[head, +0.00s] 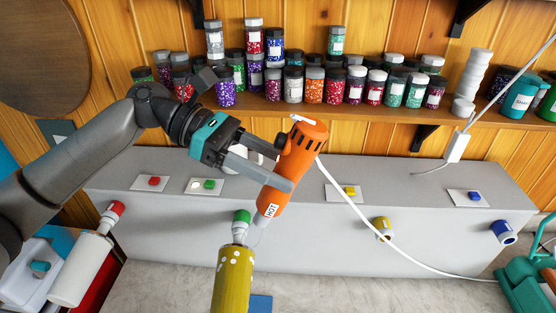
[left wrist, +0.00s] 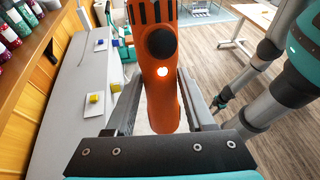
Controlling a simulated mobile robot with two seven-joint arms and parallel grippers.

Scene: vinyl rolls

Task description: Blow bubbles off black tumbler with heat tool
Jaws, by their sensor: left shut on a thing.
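My left gripper (head: 270,168) is shut around the body of an orange heat tool (head: 302,150), which also fills the middle of the left wrist view (left wrist: 160,65). Its nozzle, labelled HOT, points down and slightly left, just above and beside the green cap (head: 242,216) of a turner arm. Below that cap is a yellow tumbler (head: 232,280) with white spots; its lower end is cut off by the picture edge. A white tumbler (head: 82,270) sits at a red cap (head: 116,208) on the left. No black tumbler shows.
A grey bench block (head: 400,190) carries cards with coloured buttons, and yellow (head: 381,228) and blue (head: 503,232) turner ends without tumblers. A white cord (head: 355,207) runs from the tool across the block. A shelf of glitter jars (head: 314,85) stands behind.

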